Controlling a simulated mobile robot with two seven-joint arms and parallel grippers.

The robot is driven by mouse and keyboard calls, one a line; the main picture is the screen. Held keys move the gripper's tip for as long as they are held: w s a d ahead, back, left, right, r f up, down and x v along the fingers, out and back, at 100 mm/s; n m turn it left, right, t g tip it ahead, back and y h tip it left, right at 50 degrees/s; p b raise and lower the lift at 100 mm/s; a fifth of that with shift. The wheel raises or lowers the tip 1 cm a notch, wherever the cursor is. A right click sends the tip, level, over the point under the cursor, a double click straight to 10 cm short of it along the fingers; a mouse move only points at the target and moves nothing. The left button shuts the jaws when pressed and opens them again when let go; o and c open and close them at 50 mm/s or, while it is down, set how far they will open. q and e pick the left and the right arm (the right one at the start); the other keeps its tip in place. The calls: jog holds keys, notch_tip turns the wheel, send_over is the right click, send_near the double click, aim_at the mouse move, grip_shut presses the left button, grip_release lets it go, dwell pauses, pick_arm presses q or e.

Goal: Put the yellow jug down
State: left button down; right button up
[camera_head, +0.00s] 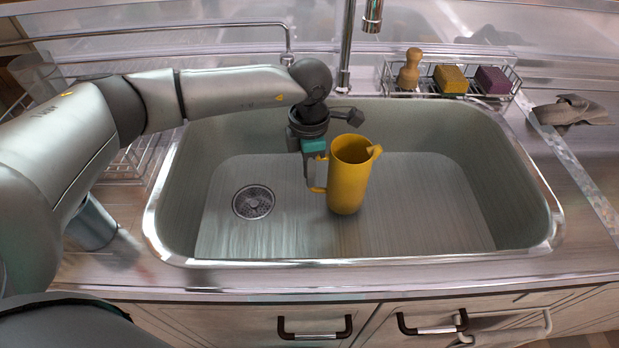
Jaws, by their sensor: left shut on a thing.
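The yellow jug (348,180) is upright in the sink (430,200), near its middle. Its spout points right and its handle is on the left. My left gripper (312,178) reaches in from the left and is shut on the jug's handle. The fingertips are partly hidden at the handle. I cannot tell whether the jug's base touches the sink floor. My right gripper is not in view.
A drain (253,202) lies left of the jug, and the sink floor to the right is clear. A faucet (347,50) stands behind. A wire caddy (448,82) holds a brush and sponges. A grey cloth (570,111) lies at right.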

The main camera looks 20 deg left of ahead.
pick_arm(q)
jog(key=shift+f, duration=0.75)
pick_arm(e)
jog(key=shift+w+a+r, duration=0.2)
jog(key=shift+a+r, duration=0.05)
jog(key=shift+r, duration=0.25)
pick_arm(q)
jog(key=shift+f, duration=0.15)
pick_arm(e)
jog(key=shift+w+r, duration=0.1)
pick_arm(q)
jog(key=c, duration=0.8)
grip_release()
jog(key=shift+c, duration=0.2)
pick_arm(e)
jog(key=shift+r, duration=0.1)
pick_arm(q)
jog(key=shift+r, duration=0.2)
notch_tip(320, 180, up, 12)
jog(key=p, duration=0.3)
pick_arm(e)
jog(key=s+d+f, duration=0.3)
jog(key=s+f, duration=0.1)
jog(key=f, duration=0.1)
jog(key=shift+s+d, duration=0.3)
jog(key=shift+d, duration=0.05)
pick_arm(q)
jog(key=shift+f, duration=0.1)
